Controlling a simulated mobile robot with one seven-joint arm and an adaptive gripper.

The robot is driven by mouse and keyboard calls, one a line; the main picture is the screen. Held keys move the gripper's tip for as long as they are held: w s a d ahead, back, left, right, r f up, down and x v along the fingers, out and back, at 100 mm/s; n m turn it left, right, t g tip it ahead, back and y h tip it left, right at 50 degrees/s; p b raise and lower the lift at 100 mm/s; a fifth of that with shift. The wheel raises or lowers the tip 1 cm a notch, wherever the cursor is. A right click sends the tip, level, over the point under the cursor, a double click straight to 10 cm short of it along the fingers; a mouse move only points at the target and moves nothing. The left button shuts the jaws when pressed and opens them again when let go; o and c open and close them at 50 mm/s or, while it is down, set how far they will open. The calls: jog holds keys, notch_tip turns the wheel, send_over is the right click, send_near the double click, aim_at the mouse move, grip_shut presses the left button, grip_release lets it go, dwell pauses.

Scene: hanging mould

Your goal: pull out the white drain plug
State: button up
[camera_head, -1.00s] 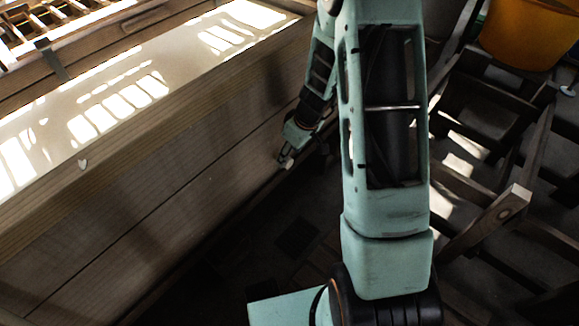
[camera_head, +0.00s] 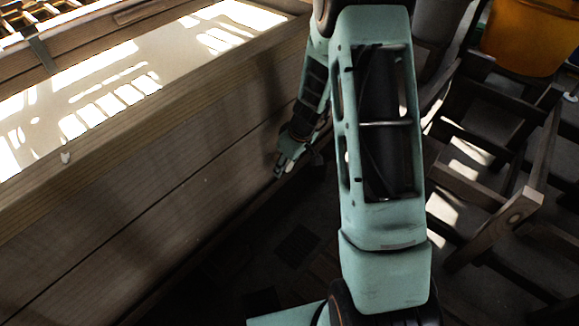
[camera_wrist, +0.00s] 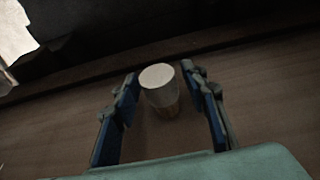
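The white drain plug (camera_wrist: 158,77) is a short, pale cylinder in the wrist view, standing out from a brown wooden surface (camera_wrist: 262,95). My gripper (camera_wrist: 158,72) is open, with one blue-padded finger on each side of the plug. A gap shows between the plug and each finger, so it is not gripped. In the head view my gripper (camera_head: 279,168) is low beside the side wall of the wooden trough (camera_head: 150,190). I cannot make out the plug there.
The trough's pale top (camera_head: 110,85) has bright sun patches. On the right stand a dark wooden frame (camera_head: 500,215) and an orange bucket (camera_head: 528,38). Dark floor (camera_head: 290,270) lies below the trough wall.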

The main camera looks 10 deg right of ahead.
jog(key=c, duration=0.9)
jog(key=shift+s+d+f+b, duration=0.15)
jog(key=shift+s+d+b, duration=0.15)
jog(key=shift+b, duration=0.2)
jog(key=shift+c, duration=0.2)
jog(key=shift+s+d+b, duration=0.45)
jog(key=shift+s+d, duration=0.1)
jog(key=shift+s, duration=0.25)
jog(key=shift+s+d+b, duration=0.45)
jog(key=shift+s+d, duration=0.05)
jog(key=shift+s, duration=0.25)
jog(key=o, duration=1.2)
jog(key=v, duration=1.2)
jog(key=shift+d+r, duration=0.1)
jog(key=shift+r, duration=0.1)
